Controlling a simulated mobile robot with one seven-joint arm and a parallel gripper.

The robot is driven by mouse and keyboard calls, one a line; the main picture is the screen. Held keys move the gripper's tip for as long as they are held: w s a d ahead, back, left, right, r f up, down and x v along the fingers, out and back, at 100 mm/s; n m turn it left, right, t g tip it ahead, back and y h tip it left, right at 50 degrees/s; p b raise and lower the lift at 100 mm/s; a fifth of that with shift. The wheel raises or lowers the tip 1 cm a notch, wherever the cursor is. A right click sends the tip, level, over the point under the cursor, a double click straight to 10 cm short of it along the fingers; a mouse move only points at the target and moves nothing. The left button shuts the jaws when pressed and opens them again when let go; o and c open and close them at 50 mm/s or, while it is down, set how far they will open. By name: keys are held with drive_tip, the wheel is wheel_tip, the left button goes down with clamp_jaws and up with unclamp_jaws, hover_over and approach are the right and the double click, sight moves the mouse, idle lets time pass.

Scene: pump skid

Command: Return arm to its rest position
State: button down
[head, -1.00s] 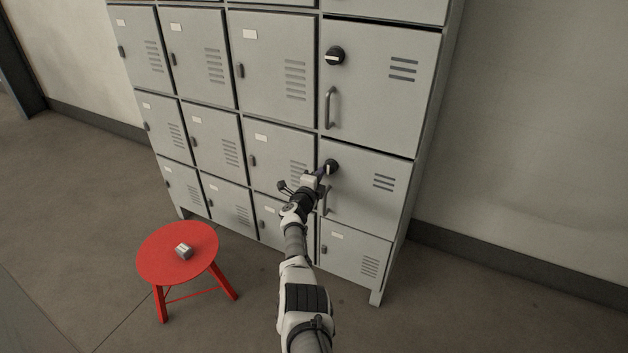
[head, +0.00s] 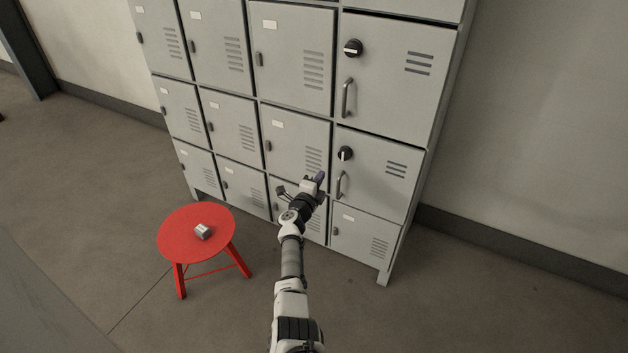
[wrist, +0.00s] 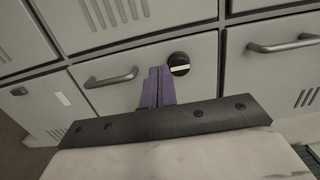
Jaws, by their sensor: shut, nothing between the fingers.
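My gripper (head: 319,177) is at the end of my extended arm, in front of the grey locker bank (head: 300,112). Its purple fingers (wrist: 158,88) are together in the wrist view, with nothing between them. A black knob (head: 345,153) with a pale bar is on the middle right locker door, up and to the right of the fingers in the head view. In the wrist view the knob (wrist: 179,64) shows just right of the fingertips, its bar about level in that picture. A handle (head: 340,185) is below the knob. That door looks closed.
A red stool (head: 178,247) stands left of my arm with a small grey block (head: 202,231) on top. Another knob (head: 352,48) and handle (head: 346,97) are on the door above. Open floor (head: 480,300) lies to the right.

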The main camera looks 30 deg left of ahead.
drive_tip(key=shift+s+d+p, duration=0.1)
drive_tip(key=shift+s+p, duration=0.3)
drive_tip(key=shift+s, duration=1.3)
